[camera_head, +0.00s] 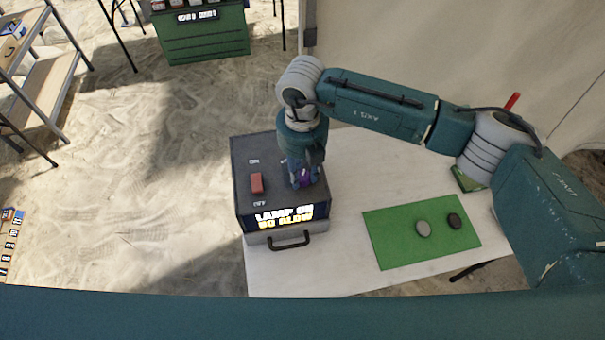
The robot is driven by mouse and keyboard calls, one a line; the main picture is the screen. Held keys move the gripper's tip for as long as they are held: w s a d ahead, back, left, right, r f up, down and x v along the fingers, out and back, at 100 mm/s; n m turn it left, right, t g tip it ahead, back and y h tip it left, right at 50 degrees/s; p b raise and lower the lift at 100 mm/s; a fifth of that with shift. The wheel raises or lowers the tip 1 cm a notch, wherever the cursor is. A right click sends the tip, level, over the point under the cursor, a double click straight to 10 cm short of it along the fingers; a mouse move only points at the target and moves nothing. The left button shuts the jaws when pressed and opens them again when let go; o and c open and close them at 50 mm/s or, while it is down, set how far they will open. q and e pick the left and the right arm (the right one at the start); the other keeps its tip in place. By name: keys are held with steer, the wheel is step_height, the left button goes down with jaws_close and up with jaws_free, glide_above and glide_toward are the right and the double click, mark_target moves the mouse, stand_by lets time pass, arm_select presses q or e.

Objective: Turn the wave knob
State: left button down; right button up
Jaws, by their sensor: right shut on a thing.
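A dark grey control box (247,208) stands on the white table. A purple knob (304,177) sits on the right part of its top, partly hidden by my gripper; I take it to be the wave knob. My right gripper (306,183) points down from above and is shut on the purple knob. My left gripper is not in view.
A small green object (467,181) lies behind, near my right arm. A shelf (45,80) and a green crate (205,42) stand farther back.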

mark_target(303, 176)
steer(key=n+b, duration=1)
steer(key=b, duration=0.4)
steer(key=shift+f, duration=0.15)
steer(key=shift+r+n+b, duration=0.2)
steer(key=shift+n+b, duration=0.9)
steer(key=shift+n, duration=0.3)
steer(key=shift+w+r, duration=0.1)
steer(key=o, duration=1.1)
steer(key=shift+o, duration=0.2)
step_height(303, 176, up, 12)
